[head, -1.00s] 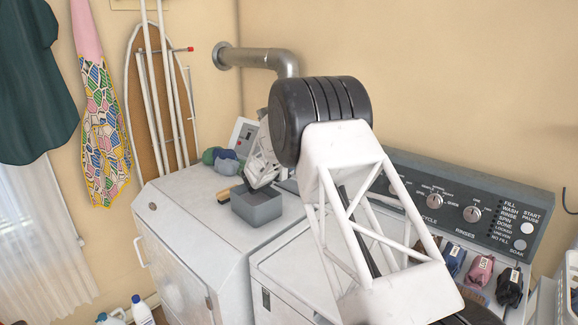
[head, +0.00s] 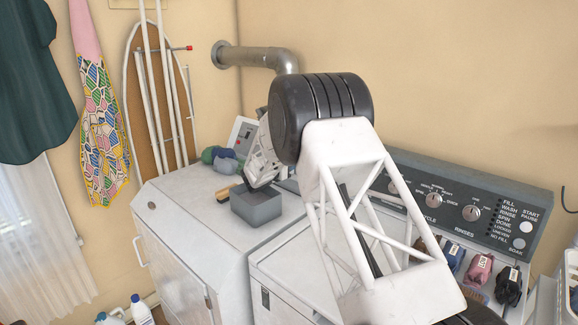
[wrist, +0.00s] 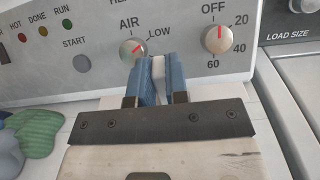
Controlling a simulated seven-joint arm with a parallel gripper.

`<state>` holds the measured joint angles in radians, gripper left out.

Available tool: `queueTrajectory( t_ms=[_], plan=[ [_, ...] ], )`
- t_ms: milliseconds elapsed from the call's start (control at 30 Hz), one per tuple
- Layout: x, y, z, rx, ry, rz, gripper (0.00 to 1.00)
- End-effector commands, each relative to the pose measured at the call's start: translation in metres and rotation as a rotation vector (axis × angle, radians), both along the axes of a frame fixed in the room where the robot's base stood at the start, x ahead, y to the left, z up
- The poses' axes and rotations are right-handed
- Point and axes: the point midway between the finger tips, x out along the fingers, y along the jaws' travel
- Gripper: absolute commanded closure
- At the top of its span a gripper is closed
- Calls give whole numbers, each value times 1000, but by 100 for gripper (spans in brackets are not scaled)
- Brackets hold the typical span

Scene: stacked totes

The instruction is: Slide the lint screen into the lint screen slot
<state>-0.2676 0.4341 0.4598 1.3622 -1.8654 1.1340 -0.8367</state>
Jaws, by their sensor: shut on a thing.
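My gripper (wrist: 158,80) has two blue fingers shut on a small pale grey piece (wrist: 158,68), which I take to be part of the lint screen. Only a narrow bit of it shows between the fingers; the rest is hidden. In the head view my gripper (head: 256,184) points down at the dryer top, just above or behind a grey open box (head: 257,211). I cannot tell whether the held piece touches anything. The lint screen slot cannot be made out in either view.
The dryer's control panel (wrist: 190,40) with knobs stands close behind the fingers. Dark and green balls (head: 222,158) and a wooden-backed brush (head: 226,192) lie beside the box. The washer (head: 290,270) is at right, with several small bags by its panel. The front of the dryer top is clear.

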Motion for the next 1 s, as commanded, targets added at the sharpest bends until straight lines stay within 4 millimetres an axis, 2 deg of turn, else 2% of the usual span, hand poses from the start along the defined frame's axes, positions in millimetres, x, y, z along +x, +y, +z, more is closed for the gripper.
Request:
queueTrajectory(
  t_ms=[33, 500, 1000],
  plan=[
    [-3, 0, -12, -4, 16, 1, 100],
    [-1, 1, 10, -2, 5, 1, 100],
    [0, 0, 15, -1, -1, 1, 100]
  ],
)
